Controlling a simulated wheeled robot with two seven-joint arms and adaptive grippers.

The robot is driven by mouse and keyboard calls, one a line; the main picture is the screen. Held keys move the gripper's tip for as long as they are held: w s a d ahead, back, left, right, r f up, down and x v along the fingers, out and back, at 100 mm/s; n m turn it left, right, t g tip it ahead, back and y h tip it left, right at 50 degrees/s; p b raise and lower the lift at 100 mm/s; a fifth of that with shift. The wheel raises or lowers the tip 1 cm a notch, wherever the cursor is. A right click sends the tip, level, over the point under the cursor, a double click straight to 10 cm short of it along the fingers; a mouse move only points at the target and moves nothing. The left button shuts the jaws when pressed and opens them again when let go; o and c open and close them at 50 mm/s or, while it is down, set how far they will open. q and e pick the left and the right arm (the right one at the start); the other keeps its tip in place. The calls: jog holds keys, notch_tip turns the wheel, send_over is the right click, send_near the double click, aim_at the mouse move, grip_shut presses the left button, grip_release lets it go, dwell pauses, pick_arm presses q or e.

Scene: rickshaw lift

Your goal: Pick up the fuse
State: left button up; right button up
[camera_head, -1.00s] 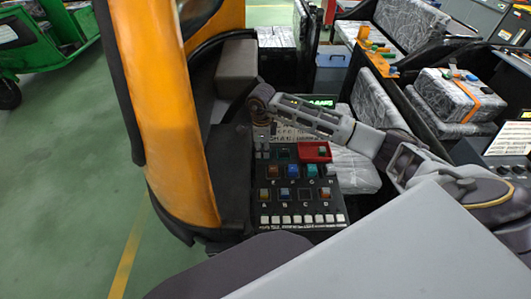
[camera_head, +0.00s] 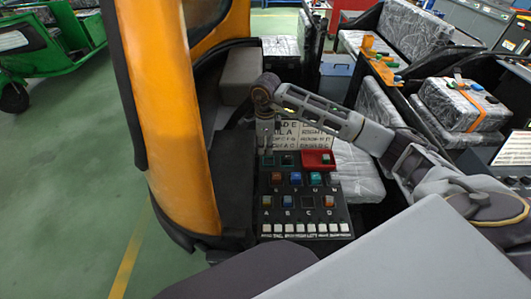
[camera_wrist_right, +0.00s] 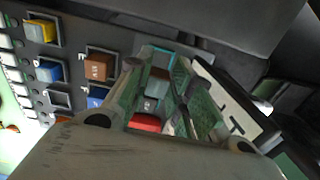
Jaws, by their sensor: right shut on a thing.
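My right gripper (camera_head: 267,150) points down over the upper left of a black control panel (camera_head: 335,212). In the right wrist view its two fingers (camera_wrist_right: 165,95) are closed in on a small block between them, the fuse (camera_wrist_right: 157,76), whose colour is hard to tell. The fuse is mostly hidden by the fingers. Brown (camera_wrist_right: 98,66) and blue (camera_wrist_right: 98,97) blocks sit in panel slots beside the gripper. An empty-looking teal-rimmed slot (camera_head: 267,160) lies below the fingertips. My left gripper is not in view.
Wrapped seats (camera_head: 352,172) lie right.

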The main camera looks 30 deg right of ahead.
notch_tip(320, 180, up, 3)
jog(key=shift+r, duration=0.7)
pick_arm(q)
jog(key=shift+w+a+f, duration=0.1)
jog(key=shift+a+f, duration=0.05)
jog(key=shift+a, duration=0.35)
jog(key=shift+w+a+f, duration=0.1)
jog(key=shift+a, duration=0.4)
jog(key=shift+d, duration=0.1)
